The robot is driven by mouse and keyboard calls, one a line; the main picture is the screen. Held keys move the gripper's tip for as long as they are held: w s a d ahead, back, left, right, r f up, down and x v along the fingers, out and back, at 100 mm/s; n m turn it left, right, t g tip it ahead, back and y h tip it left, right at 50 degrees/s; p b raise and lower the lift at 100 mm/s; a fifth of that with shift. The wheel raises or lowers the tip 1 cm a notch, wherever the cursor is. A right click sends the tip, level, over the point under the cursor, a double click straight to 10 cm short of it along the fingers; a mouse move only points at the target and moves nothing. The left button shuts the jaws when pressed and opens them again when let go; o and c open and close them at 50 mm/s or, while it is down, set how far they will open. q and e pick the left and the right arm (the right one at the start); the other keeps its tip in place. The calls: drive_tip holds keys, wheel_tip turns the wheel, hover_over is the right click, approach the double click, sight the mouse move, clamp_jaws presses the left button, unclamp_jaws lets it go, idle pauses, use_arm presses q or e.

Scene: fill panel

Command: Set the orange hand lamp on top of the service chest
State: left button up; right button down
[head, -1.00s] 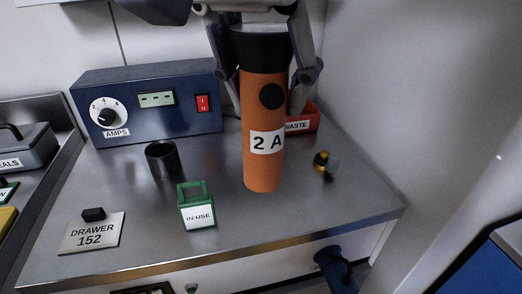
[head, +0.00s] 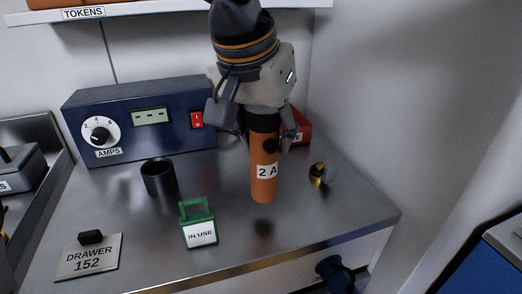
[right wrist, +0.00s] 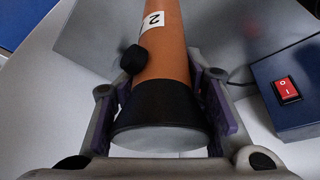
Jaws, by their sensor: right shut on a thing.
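The orange hand lamp (head: 263,188), a cylinder with a black head and a "2 A" label, is upright over the steel top (head: 225,262) of what looks like the service chest. My right gripper (head: 264,128) comes down from above and is shut on its black head. In the right wrist view, the lamp (right wrist: 168,55) lies between the purple-padded fingers (right wrist: 168,92). My left gripper is not in view.
A green "IN USE" block (head: 198,225) and black cup (head: 159,177) stand left of the lamp. A yellow-black fitting (head: 319,173) is to its right. The blue AMPS box (head: 140,122) and red waste bin (head: 303,128) are behind. A drawer plate (head: 89,257) lies front left.

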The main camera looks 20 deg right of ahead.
sight(254, 110)
drive_tip(key=shift+w+f, duration=0.25)
drive_tip(key=shift+f, duration=0.75)
drive_tip(key=shift+w+f, duration=0.2)
drive_tip(key=shift+f, duration=0.8)
drive_tip(key=shift+f, duration=0.15)
drive_tip(key=c, duration=0.9)
unclamp_jaws()
drive_tip(key=shift+o, duration=0.2)
drive_tip(key=v, duration=1.2)
drive_tip(key=shift+d+r, duration=0.1)
drive_tip(key=shift+r, duration=0.1)
